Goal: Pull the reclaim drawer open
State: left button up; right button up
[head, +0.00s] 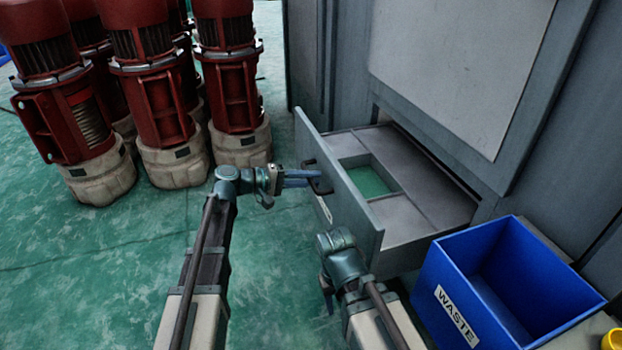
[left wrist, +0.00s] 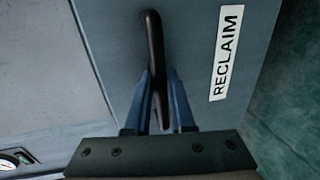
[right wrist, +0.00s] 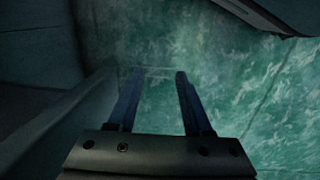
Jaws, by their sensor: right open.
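The reclaim drawer (head: 338,198) stands out from the grey cabinet, with its top open and its inside showing. Its front bears a RECLAIM label (left wrist: 226,55) and a dark handle (head: 320,180). My left gripper (head: 304,178) is at the handle. In the left wrist view, the left fingers (left wrist: 160,85) are closed on the handle bar (left wrist: 152,35), one on each side. My right gripper (right wrist: 158,75) is open and empty, with floor between its fingers. In the head view its fingers are hidden behind my right wrist, low in front of the drawer.
A blue WASTE bin (head: 444,311) stands right of the drawer, close to it. Several red motors (head: 150,95) on pale bases stand at the left. The grey cabinet (head: 455,65) rises behind the drawer. Green floor (head: 100,265) is clear at the front left.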

pick_arm(q)
jog(key=o, duration=0.4)
jog(key=shift+c, duration=0.2)
jog(key=p+v, duration=0.2)
jog(key=v, duration=1.1)
jog(key=shift+a+p, duration=0.4)
jog(key=shift+s, duration=0.1)
